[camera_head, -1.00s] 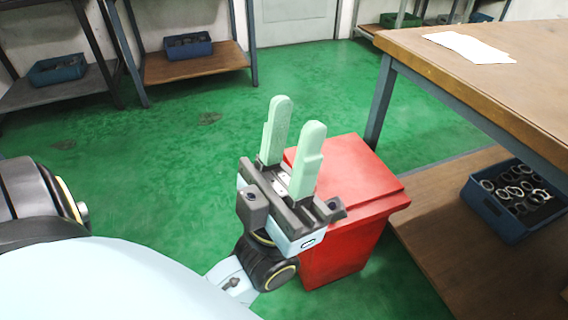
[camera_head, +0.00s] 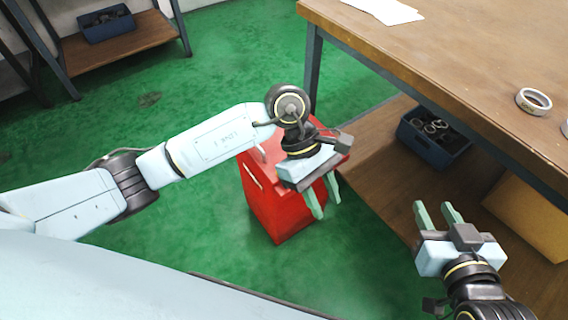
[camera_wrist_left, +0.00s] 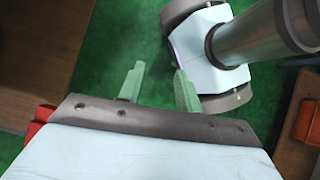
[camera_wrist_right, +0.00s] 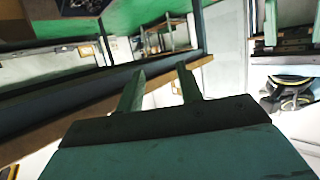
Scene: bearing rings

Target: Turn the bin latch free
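The red bin (camera_head: 278,215) stands on the green floor beside the workbench, partly covered by my left arm. A small pale upright piece (camera_head: 260,152) shows at its top, and a thin pale strip (camera_head: 253,175) lies below it. I cannot tell which is the latch. My left gripper (camera_head: 327,209) is over the bin's right side, fingers apart and pointing down, with nothing between them. A red edge (camera_wrist_left: 38,118) shows in the left wrist view. My right gripper (camera_head: 433,206) is open and empty, right of the bin and apart from it.
The wooden workbench (camera_head: 460,60) stands close behind and right, with white paper (camera_head: 385,10) and a ring (camera_head: 533,101) on top. A blue crate (camera_head: 430,150) of rings is on its lower shelf. The green floor left of the bin is clear.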

